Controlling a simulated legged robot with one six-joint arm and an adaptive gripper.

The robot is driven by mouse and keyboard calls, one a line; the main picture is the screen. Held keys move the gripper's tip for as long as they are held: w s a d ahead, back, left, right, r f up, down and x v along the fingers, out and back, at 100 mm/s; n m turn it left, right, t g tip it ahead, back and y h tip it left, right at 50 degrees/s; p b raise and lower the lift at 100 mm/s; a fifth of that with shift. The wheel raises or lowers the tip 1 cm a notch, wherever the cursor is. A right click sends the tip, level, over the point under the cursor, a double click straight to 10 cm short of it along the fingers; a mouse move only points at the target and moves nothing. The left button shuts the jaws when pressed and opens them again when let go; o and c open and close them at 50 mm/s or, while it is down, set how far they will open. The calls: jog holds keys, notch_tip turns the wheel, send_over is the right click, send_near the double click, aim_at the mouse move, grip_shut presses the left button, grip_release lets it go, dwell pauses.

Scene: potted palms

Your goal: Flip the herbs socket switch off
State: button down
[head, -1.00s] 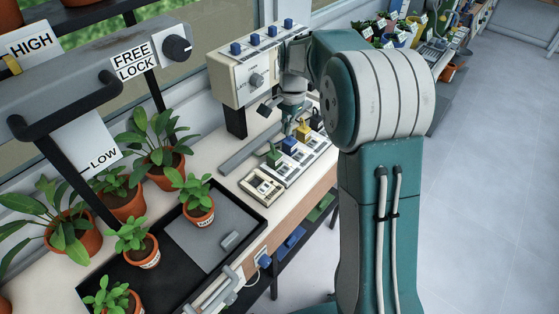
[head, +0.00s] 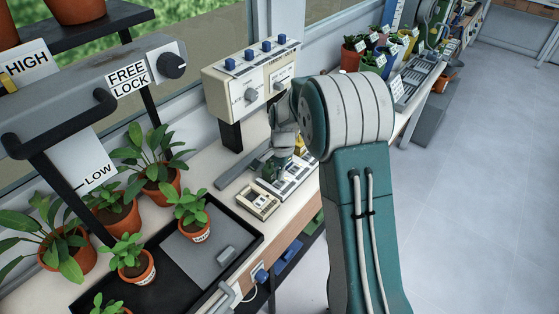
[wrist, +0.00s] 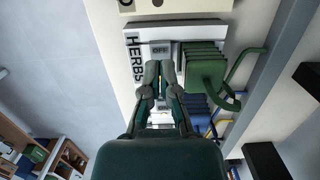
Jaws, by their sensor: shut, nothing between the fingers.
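The herbs socket (wrist: 136,62) shows in the wrist view as a white block with a HERBS label, an OFF mark (wrist: 160,49) at its top and an ON mark (wrist: 164,108) lower down. A green plug (wrist: 207,72) sits in its right part. My gripper (wrist: 160,70) is shut and empty, its fingertips over the socket just below the OFF mark. The switch itself is mostly hidden behind the fingers, so its position and any contact cannot be told. In the head view my gripper (head: 274,168) is low over the near end of the socket row (head: 292,184).
Blue plug (wrist: 196,104) and its cord lie beyond the green one. A cream unit (head: 258,201) stands beside the row's near end. A control box (head: 250,85) with blue knobs stands behind. A black tray (head: 190,275) with potted plants is at the left.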

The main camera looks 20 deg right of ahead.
aim_at(282, 183)
jog(key=shift+s+a+f, duration=0.1)
jog(key=shift+a+f, duration=0.05)
jog(key=shift+f, duration=1.1)
jog(key=shift+s+f, duration=0.15)
jog(key=shift+f, duration=0.15)
jog(key=shift+w+d, duration=0.2)
jog(key=shift+w+d+r, duration=0.1)
jog(key=shift+w+d, duration=0.2)
jog(key=shift+d, duration=0.25)
jog(key=shift+r, duration=0.1)
notch_tip(282, 183, up, 14)
jog(key=w+d, duration=0.1)
jog(key=shift+d, duration=0.15)
